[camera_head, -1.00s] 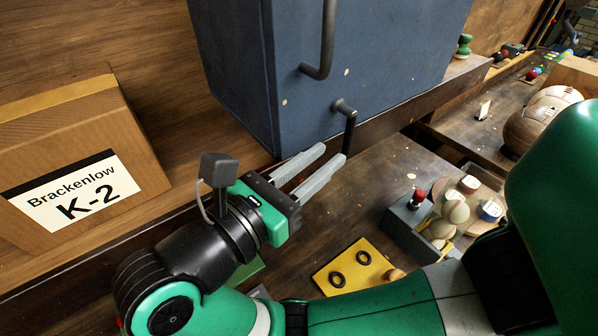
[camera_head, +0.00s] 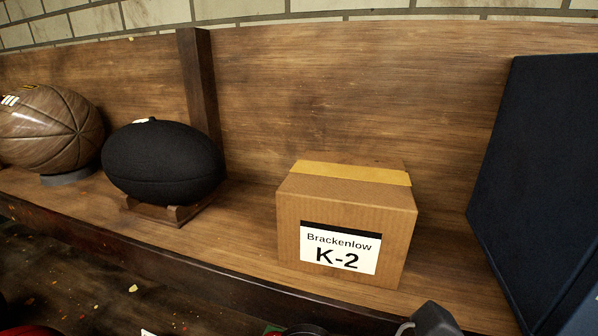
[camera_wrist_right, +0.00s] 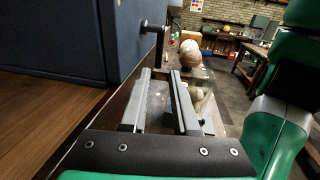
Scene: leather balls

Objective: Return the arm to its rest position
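My right gripper (camera_wrist_right: 160,73) shows in the right wrist view. Its two grey fingers stand apart with nothing between them, so it is open and empty. It is beside the blue cabinet (camera_wrist_right: 50,42), whose dark handle (camera_wrist_right: 155,28) juts out just beyond the fingertips. My left gripper is in neither view.
A cardboard box marked K-2 (camera_head: 290,230) sits on the wooden shelf (camera_head: 240,250). Left of it are a black oval ball (camera_head: 160,165) on a stand and a brown panelled ball (camera_head: 45,130). The blue cabinet (camera_head: 540,170) bounds the right.

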